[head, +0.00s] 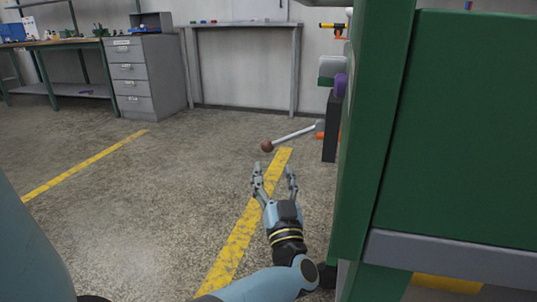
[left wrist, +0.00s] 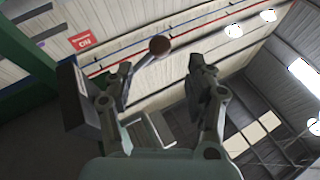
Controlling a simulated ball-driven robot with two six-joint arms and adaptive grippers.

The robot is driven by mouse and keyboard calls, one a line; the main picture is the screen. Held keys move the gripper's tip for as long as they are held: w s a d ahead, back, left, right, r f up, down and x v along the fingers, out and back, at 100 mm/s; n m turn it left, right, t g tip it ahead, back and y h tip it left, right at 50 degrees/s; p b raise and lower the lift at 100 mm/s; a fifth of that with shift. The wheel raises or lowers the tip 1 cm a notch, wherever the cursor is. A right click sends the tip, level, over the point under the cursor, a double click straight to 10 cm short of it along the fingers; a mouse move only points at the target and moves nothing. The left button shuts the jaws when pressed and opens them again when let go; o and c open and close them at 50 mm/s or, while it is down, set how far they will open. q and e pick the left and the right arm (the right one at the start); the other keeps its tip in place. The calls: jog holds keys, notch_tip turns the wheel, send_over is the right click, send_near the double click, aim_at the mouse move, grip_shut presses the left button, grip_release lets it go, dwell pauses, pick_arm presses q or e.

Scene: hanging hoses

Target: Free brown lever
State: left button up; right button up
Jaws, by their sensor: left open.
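The brown lever is a pale rod with a round brown knob (head: 267,146). The rod slants up to the right and meets the side of the green cabinet at an orange and grey mount. My left gripper (head: 274,172) is open and empty, its fingers pointing toward the lever, with the knob just past the fingertips in the head view. In the left wrist view the knob (left wrist: 159,46) shows between and beyond the open fingers (left wrist: 160,72), and part of the rod is hidden behind one finger. I see no contact. My right gripper is not in view.
The green cabinet (head: 455,130) fills the right side, close to my left arm. Other fittings, including a purple one (head: 340,85) and a yellow-and-black one (head: 332,26), stick out above the lever. The floor to the left is clear, with yellow stripes (head: 240,235).

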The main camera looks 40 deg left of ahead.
aim_at(268, 152)
pick_arm(q)
jog(key=b+x, duration=0.1)
jog(key=x, duration=0.8)
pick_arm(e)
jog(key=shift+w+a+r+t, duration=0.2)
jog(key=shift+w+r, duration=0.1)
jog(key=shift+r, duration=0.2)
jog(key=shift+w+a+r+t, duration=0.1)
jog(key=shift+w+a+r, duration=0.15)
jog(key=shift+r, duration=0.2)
pick_arm(q)
jog(key=shift+d, duration=0.1)
grip_shut()
jog(key=shift+f, duration=0.1)
